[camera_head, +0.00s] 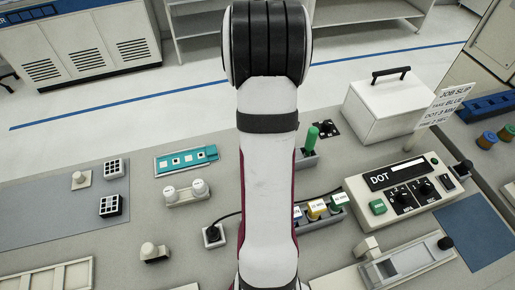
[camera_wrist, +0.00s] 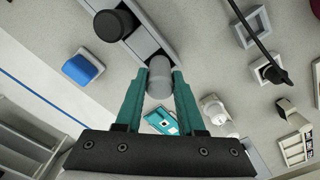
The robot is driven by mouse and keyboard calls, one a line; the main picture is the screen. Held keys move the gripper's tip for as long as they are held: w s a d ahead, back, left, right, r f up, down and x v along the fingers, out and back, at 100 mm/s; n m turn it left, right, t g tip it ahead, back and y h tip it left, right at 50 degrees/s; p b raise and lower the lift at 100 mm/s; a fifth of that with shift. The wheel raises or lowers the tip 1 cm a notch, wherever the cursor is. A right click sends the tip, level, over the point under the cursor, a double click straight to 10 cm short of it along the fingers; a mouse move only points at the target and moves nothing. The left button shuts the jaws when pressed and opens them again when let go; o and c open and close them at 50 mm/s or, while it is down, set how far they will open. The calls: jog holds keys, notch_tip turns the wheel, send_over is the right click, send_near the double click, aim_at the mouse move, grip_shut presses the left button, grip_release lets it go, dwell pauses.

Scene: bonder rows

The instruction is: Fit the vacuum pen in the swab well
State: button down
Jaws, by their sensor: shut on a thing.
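My gripper (camera_wrist: 160,85), with two teal fingers, is shut on a grey round-ended piece (camera_wrist: 158,70) in the wrist view. It is seen nearly end-on, and I take it to be the vacuum pen; most of its length is hidden. I cannot tell which opening is the swab well, nor whether the held piece touches the rack. In the head view my own arm hides the gripper and the held piece.
A blue-and-white block (camera_wrist: 83,67) is left of the held piece. A teal board (camera_head: 187,160) and a block with two white knobs (camera_head: 187,192) lie left of my arm. A green upright piece (camera_head: 311,140), coloured labelled blocks (camera_head: 317,209) and the DOT controller (camera_head: 405,188) are right.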

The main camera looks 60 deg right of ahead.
jog(key=shift+f, duration=0.2)
jog(key=shift+f, duration=0.75)
jog(key=shift+c, duration=2.2)
grip_release()
notch_tip(320, 180, up, 16)
